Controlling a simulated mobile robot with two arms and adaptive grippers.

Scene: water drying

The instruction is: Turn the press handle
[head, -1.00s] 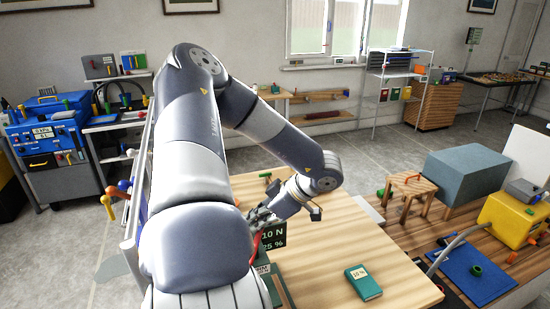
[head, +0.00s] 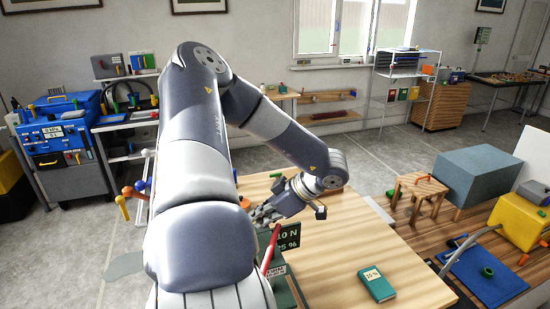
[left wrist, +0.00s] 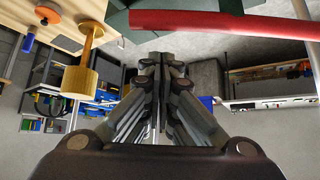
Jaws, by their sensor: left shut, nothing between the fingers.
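The press is a dark green device with a display (head: 286,236) reading "10 N" and "25 %", at the left edge of the wooden table in the head view. Its handle is a red bar (head: 269,248), slanting beside the display; it also crosses the top of the left wrist view (left wrist: 225,22). My left gripper (head: 258,216) is shut and empty, just above and left of the handle's upper end. In the left wrist view its closed fingers (left wrist: 163,62) are below the red bar, with a visible gap. My arm hides part of the press.
A green book (head: 377,284) lies on the table (head: 345,240), with clear wood around it. A yellow-brown spool-shaped piece (left wrist: 83,72) shows near the fingers in the left wrist view. A blue cart (head: 60,135) stands at the far left; a wooden stool (head: 420,187) is at the right.

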